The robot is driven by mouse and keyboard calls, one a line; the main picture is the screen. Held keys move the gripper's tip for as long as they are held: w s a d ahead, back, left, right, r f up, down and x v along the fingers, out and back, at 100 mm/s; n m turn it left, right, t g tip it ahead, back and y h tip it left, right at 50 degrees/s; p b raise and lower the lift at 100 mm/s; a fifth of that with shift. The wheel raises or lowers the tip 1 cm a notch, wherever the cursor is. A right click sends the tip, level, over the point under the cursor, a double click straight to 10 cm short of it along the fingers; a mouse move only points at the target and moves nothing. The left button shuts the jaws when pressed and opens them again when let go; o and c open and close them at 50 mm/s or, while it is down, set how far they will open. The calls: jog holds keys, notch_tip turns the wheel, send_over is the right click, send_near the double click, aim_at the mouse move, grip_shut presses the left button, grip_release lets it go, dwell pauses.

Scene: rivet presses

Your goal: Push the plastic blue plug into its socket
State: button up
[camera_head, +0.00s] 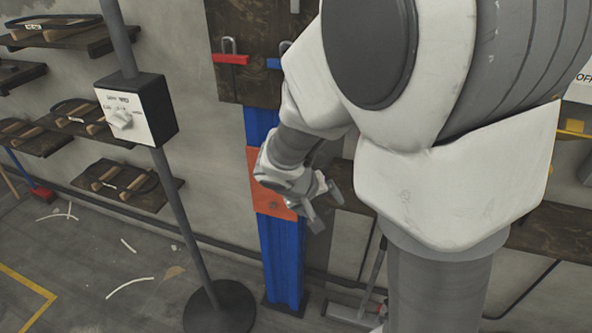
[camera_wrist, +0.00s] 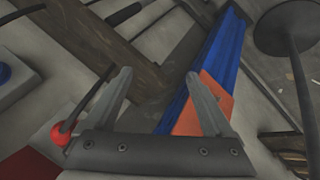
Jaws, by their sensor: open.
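My gripper (camera_head: 325,207) is open and empty in the head view, in front of the blue post and its orange plate. In the wrist view its two fingers (camera_wrist: 158,78) are spread apart with nothing between them. A small rounded blue piece (camera_wrist: 4,73) sits on a grey panel at the left edge of the wrist view, away from the fingers; I cannot tell whether it is the plug. In the head view a blue bar (camera_head: 274,63) on the dark board is partly hidden by my arm. No socket can be made out.
The blue post (camera_head: 283,262) carries an orange plate (camera_head: 265,165). A control box (camera_head: 137,108) with a knob stands on a pole with a round base (camera_head: 219,308). A red ball lever (camera_wrist: 60,135) is near the left finger. Wall shelves (camera_head: 125,185) are at left.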

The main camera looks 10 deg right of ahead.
jog(key=shift+w+a+f+y, duration=0.35)
jog(key=shift+w+a+y, duration=0.15)
jog(key=shift+a, duration=0.15)
